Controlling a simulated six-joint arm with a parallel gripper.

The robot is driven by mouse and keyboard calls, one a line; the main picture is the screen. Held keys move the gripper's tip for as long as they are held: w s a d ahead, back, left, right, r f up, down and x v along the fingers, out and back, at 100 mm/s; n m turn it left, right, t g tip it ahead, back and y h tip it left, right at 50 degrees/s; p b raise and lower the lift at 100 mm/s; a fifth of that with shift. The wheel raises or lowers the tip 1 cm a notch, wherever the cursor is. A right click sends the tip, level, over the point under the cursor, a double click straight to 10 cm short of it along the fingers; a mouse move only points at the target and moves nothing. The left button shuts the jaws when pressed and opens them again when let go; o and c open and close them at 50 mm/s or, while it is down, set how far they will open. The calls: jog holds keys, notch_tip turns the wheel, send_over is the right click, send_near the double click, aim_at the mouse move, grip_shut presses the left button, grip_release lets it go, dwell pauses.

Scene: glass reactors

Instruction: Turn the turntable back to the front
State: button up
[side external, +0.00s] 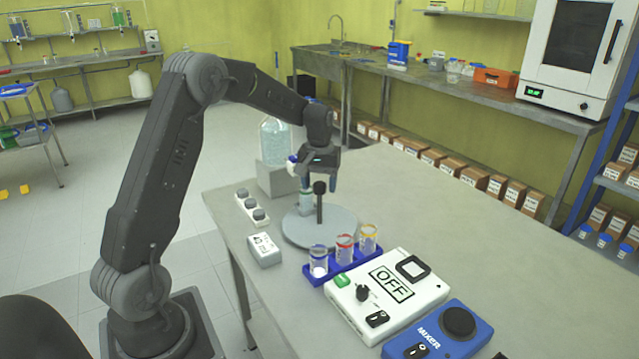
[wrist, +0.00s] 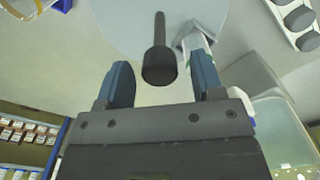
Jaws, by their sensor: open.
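The turntable (side external: 340,226) is a flat grey disc on the bench, also seen at the top of the wrist view (wrist: 120,22). A dark upright post with a thicker knob (side external: 320,188) stands on it. My gripper (side external: 318,180) is open above the turntable, pointing down at the post. In the wrist view the knob (wrist: 159,66) shows between the two spread blue-grey fingers, with gaps on both sides. A small clear vessel (side external: 306,203) stands on the disc left of the post. Whether a finger touches it cannot be told.
A blue rack (side external: 318,271) with three glass vessels stands close in front of the turntable. A white OFF device (side external: 390,295) and a blue mixer (side external: 440,335) are at right front. A large bottle (side external: 275,135) stands behind. The bench at right is clear.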

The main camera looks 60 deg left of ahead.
grip_shut()
dwell(0.7)
